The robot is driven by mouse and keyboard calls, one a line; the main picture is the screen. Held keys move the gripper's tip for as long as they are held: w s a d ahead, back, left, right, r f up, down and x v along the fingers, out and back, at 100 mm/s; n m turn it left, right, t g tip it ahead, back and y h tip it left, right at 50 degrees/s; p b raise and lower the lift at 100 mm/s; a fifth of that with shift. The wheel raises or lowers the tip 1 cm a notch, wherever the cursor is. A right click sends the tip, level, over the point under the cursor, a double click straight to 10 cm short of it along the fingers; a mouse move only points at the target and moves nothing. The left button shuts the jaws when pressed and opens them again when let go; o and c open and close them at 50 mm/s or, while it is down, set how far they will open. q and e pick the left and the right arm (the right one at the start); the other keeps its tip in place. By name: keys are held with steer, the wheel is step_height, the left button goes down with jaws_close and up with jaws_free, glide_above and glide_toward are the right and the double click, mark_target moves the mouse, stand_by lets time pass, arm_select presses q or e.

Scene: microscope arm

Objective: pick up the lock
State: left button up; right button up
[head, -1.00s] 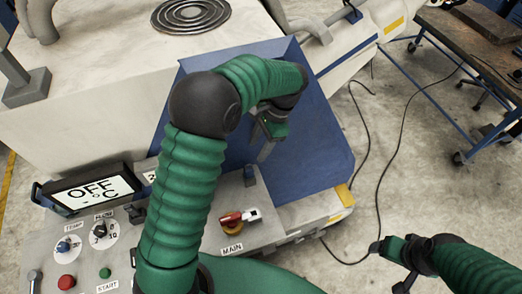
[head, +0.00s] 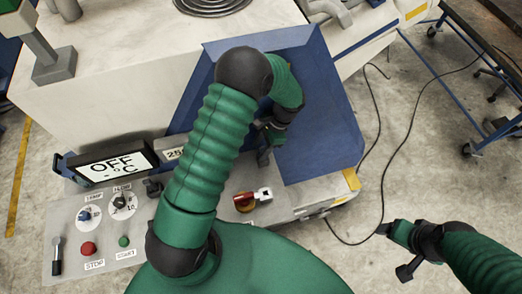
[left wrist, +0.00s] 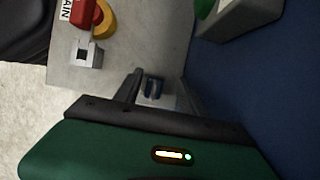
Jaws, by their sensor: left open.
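A small blue object, which looks like the lock (left wrist: 152,86), sits on the grey control panel in the left wrist view. My left gripper (left wrist: 160,84) is open, with its dark fingers on either side of the lock in that view. Whether they touch it I cannot tell. In the head view my left gripper (head: 264,156) is low over the panel's right end, and the lock is hidden behind it. My right gripper (head: 393,250) is open and empty above the floor at the lower right.
The red main switch (head: 246,198) on a yellow base stands left of the lock; its pale holed end shows in the left wrist view (left wrist: 87,54).

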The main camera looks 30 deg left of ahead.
arm_select(q)
steer(key=x, duration=0.2)
steer(key=shift+s+d+f+p, duration=0.1)
steer(key=shift+d+f+p, duration=0.05)
steer(key=shift+f+p, duration=0.15)
steer(key=shift+d+f, duration=0.15)
steer(key=shift+f, duration=0.05)
steer(key=shift+d, duration=0.3)
steer(key=shift+r, duration=0.1)
steer(key=c, duration=0.5)
steer(key=shift+a, duration=0.35)
jaws_close()
